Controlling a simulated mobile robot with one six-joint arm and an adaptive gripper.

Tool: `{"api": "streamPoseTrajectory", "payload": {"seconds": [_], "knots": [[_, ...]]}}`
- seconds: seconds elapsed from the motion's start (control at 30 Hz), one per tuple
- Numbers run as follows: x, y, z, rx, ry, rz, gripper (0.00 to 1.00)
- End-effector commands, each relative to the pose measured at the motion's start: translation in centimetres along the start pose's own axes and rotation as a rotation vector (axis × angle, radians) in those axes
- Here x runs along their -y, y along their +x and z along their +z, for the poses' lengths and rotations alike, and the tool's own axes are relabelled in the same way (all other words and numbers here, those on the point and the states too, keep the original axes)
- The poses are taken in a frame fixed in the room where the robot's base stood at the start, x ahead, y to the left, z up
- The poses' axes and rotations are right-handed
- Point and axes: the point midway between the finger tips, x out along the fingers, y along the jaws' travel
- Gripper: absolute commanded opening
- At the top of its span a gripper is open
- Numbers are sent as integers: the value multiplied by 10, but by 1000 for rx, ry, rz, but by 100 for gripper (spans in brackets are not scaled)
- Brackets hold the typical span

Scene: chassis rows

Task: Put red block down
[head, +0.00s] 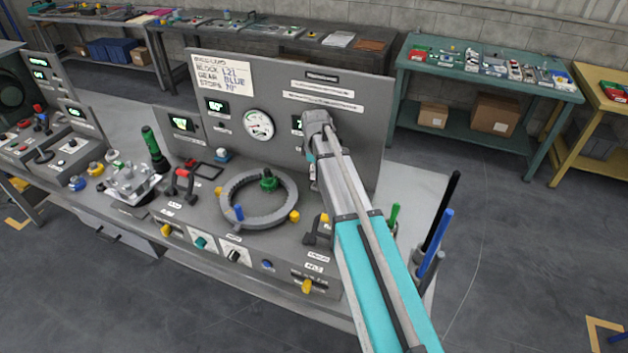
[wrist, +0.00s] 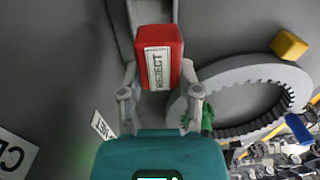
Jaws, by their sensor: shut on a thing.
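The red block (wrist: 160,45) shows in the wrist view with a white label reading REJECT on its near face. My gripper (wrist: 160,82) has its two grey fingers closed on the block's lower sides. The block's far end overlaps a grey channel-like part (wrist: 130,14) of the bench fixture; I cannot tell whether it touches it. In the head view my arm covers the gripper and the block, to the right of the grey ring gear (head: 231,216).
The ring gear carries yellow and blue blocks (head: 239,212), with a green knob inside. A grey upright panel (head: 350,100) with a gauge stands behind. Levers and knobs line the front console. Black and blue rods (head: 436,243) stand at the right end.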

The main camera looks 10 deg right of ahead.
Motion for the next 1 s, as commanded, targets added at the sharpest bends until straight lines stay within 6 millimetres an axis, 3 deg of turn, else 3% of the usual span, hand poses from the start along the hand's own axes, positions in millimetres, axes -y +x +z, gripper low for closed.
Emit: {"api": "streamPoseTrajectory", "payload": {"seconds": [0.17,0.6,1.0], "knots": [[-2,4,1,0,1,0,0],[-8,37,4,0,1,0,0],[-8,40,5,0,2,0,0]]}}
